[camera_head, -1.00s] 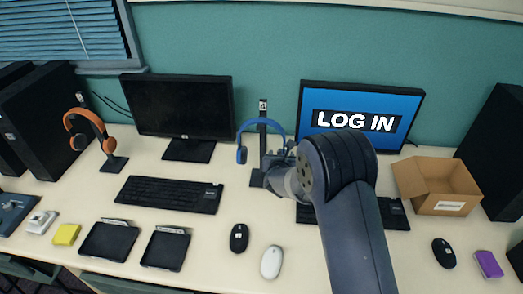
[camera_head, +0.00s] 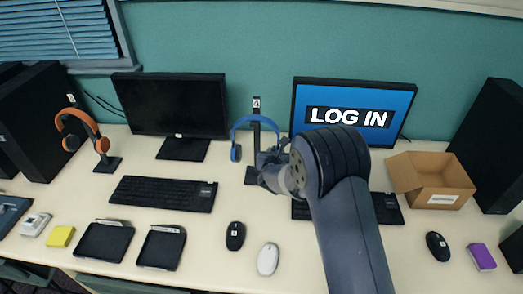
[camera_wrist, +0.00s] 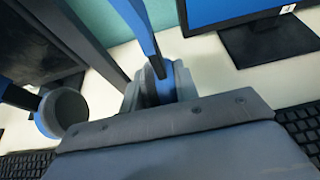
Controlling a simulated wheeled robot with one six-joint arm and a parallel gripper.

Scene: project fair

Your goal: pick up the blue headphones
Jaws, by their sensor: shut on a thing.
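The blue headphones (camera_head: 236,153) hang at the black headphone stand (camera_head: 256,104) between the two monitors. My gripper (camera_head: 273,160) is at their right side, partly hidden behind my own arm in the head view. In the wrist view, my gripper (camera_wrist: 160,88) is shut on the lower end of the blue headphones' band (camera_wrist: 137,25). The other ear cup (camera_wrist: 62,112), with a grey pad, hangs free at the left of that view. I cannot tell whether the band still rests on the stand.
A black monitor (camera_head: 180,105) stands left and a LOG IN monitor (camera_head: 353,92) right. A keyboard (camera_head: 164,194) lies in front. Orange headphones (camera_head: 72,125) hang on another stand at far left. An open cardboard box (camera_head: 440,190) sits right. Two mice, black (camera_head: 235,236) and white (camera_head: 268,259), lie near the front.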

